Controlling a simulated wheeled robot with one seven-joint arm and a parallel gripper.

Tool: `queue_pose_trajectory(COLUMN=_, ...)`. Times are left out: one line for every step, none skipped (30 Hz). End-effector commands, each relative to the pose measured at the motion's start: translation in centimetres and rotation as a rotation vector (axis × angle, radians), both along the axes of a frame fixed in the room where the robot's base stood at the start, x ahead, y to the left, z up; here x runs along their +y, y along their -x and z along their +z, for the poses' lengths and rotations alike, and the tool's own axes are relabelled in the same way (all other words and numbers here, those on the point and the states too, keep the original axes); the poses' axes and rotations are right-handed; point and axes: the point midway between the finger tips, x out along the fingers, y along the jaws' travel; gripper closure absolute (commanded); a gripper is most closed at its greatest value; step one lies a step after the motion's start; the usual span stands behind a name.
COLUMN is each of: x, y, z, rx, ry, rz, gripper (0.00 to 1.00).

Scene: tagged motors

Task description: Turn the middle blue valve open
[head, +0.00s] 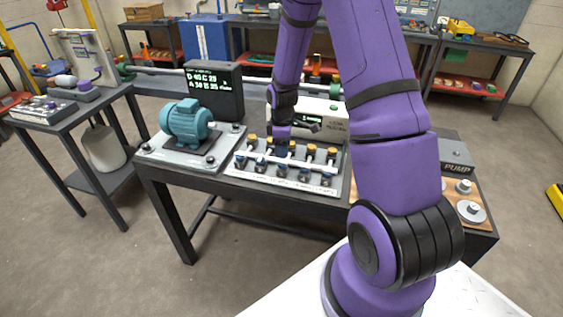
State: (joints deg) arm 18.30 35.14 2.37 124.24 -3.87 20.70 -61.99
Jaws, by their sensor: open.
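A grey valve board (232,168) lies on the dark workbench, with a row of several blue valves and brass-coloured caps behind them. The middle blue valve (282,170) sits near the centre of the row, with other blue valves on both sides. My gripper (283,151) points down above and just behind the middle valve. Its fingers are open, small and dark in this view. I cannot tell whether they touch the valve or a cap. The exact turn of the middle valve's handle is too small to read.
A teal motor (186,122) on a grey plate stands left of the board, with a dark display (215,88) behind it. A pale box (330,122) stands behind the valves. A grey pump box (456,155) is at the right, partly behind my arm.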

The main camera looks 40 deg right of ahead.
Motion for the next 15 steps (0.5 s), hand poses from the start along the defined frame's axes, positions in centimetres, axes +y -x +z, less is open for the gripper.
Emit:
queue_pose_trajectory(x=0.1, y=0.1, z=-1.0, rx=0.004, ry=-0.001, rz=0.0, gripper=0.41)
queue_pose_trajectory(x=0.1, y=0.1, z=-1.5, rx=0.004, ry=0.0, rz=0.001, gripper=0.41)
queue_pose_trajectory(x=0.1, y=0.1, z=-2.2, rx=0.004, ry=-0.001, rz=0.001, gripper=0.41)
queue_pose_trajectory(x=0.1, y=0.1, z=-2.7, rx=0.004, ry=-0.001, rz=0.0, gripper=0.41)
queue_pose_trajectory(x=0.1, y=0.0, z=-3.1, rx=0.003, ry=-0.001, rz=0.0, gripper=0.41)
queue_pose_trajectory(x=0.1, y=0.1, z=-3.7, rx=0.004, ry=-0.002, rz=0.0, gripper=0.41)
queue_pose_trajectory(x=0.1, y=0.1, z=-4.2, rx=0.004, ry=-0.001, rz=0.0, gripper=0.41)
queue_pose_trajectory(x=0.1, y=0.1, z=-4.5, rx=0.002, ry=-0.001, rz=0.0, gripper=0.41)
queue_pose_trajectory(x=0.1, y=0.0, z=-5.0, rx=0.002, ry=-0.001, rz=-0.001, gripper=0.41)
queue_pose_trajectory(x=0.1, y=0.1, z=-5.3, rx=0.003, ry=-0.001, rz=0.0, gripper=0.41)
queue_pose_trajectory(x=0.1, y=0.0, z=-5.6, rx=0.003, ry=-0.001, rz=0.0, gripper=0.41)
queue_pose_trajectory(x=0.1, y=0.0, z=-5.8, rx=0.001, ry=0.0, rz=0.0, gripper=0.41)
queue_pose_trajectory(x=0.0, y=0.0, z=-6.0, rx=0.001, ry=-0.001, rz=0.0, gripper=0.41)
queue_pose_trajectory(x=0.0, y=0.0, z=-6.2, rx=0.0, ry=0.0, rz=0.0, gripper=0.41)
queue_pose_trajectory(x=0.0, y=0.0, z=-6.4, rx=0.0, ry=0.0, rz=0.0, gripper=0.41)
